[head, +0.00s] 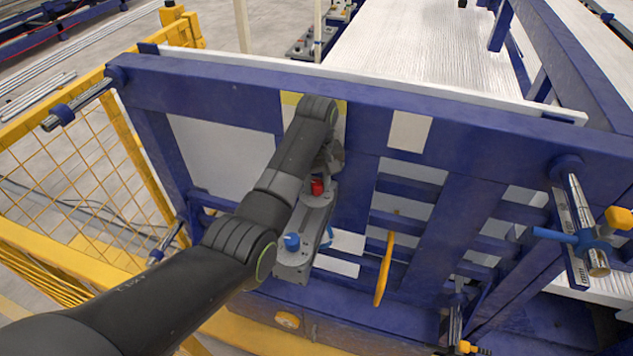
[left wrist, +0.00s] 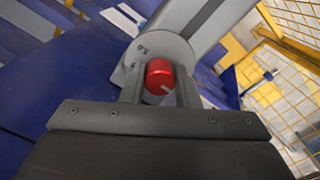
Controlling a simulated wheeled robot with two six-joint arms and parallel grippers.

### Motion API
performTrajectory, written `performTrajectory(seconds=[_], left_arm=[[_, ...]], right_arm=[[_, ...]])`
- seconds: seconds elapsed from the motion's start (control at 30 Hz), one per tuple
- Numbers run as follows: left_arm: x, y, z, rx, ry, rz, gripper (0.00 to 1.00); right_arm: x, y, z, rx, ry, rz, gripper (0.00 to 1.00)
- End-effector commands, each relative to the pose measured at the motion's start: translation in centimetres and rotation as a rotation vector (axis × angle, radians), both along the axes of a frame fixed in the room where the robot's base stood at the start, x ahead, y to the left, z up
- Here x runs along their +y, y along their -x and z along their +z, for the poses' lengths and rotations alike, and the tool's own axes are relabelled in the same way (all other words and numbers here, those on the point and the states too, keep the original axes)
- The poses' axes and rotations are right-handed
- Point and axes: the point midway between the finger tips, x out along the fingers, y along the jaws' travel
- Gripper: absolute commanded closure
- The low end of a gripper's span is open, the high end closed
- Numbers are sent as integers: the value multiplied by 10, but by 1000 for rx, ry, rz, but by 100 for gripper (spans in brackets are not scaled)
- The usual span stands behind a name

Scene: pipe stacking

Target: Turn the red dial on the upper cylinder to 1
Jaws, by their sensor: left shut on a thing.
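The red dial (head: 317,187) sits on the upper end of a grey unit (head: 312,218) mounted on the blue frame. In the left wrist view the red dial (left wrist: 159,75) is round with a pale pointer mark, on a rounded grey face (left wrist: 165,47) with small dark markings, too small to read surely. My left gripper (head: 325,172) reaches the dial from above in the head view, partly hidden by its own wrist. In the left wrist view its two fingers (left wrist: 160,88) stand either side of the dial, shut on it. My right gripper is not in view.
A blue knob (head: 292,242) is on the lower end of the grey unit. A yellow handwheel (head: 384,268) stands to the right. A metal rod with a blue handle (head: 560,236) is at far right. Yellow mesh fencing (head: 75,175) is at left.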

Motion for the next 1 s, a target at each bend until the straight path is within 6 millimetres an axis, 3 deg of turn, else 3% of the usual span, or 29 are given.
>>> performTrajectory(seconds=[0.4,0.97,1.0], left_arm=[[0,-1,1,-4,0,194,95],[0,-1,1,-4,0,222,95],[0,-1,1,-3,0,221,67]], right_arm=[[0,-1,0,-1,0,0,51],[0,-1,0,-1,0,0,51],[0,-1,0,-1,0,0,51]])
